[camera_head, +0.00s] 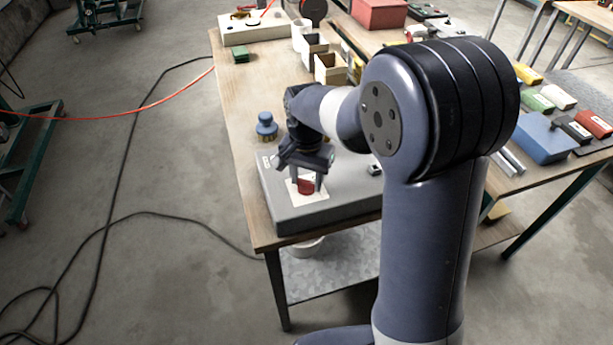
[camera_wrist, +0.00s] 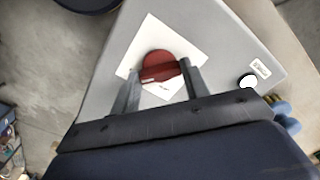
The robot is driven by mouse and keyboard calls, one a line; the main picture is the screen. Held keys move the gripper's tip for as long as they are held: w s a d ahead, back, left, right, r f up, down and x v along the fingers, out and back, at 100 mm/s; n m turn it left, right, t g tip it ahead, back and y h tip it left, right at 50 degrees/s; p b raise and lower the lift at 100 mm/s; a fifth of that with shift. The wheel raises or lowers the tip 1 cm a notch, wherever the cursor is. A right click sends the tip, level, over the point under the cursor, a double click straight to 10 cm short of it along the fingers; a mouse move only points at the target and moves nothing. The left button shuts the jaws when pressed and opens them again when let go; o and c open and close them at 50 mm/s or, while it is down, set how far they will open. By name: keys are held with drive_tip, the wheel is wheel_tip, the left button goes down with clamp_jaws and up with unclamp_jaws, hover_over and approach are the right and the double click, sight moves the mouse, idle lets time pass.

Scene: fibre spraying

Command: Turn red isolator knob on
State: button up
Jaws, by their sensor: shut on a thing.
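The red isolator knob (camera_head: 306,186) sits on a white plate on the grey box (camera_head: 335,208) at the near end of the workbench. In the wrist view the knob (camera_wrist: 160,66) is a round red disc with a raised bar across it, on the white plate (camera_wrist: 190,42). My gripper (camera_head: 307,183) points down over the box. In the wrist view my gripper (camera_wrist: 161,70) has one finger at each side of the knob, shut on its bar. The fingers hide parts of the knob's edge, and print on the plate is too small to read.
A blue knob-like object (camera_head: 266,126) stands beside the box on the bench (camera_head: 230,95). Open bins (camera_head: 330,68) stand farther back. A second table at right holds a blue case (camera_head: 545,138) and several small boxes. A black cable (camera_head: 125,150) lies on the floor at left.

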sight(306, 181)
idle(0.4)
drive_tip(key=o, duration=1)
wheel_tip(306, 181, up, 11)
drive_tip(key=shift+f+b, duration=0.1)
drive_tip(key=shift+b, duration=0.2)
wheel_tip(306, 181, down, 11)
drive_tip(key=shift+r+p, duration=0.1)
drive_tip(key=shift+p, duration=0.25)
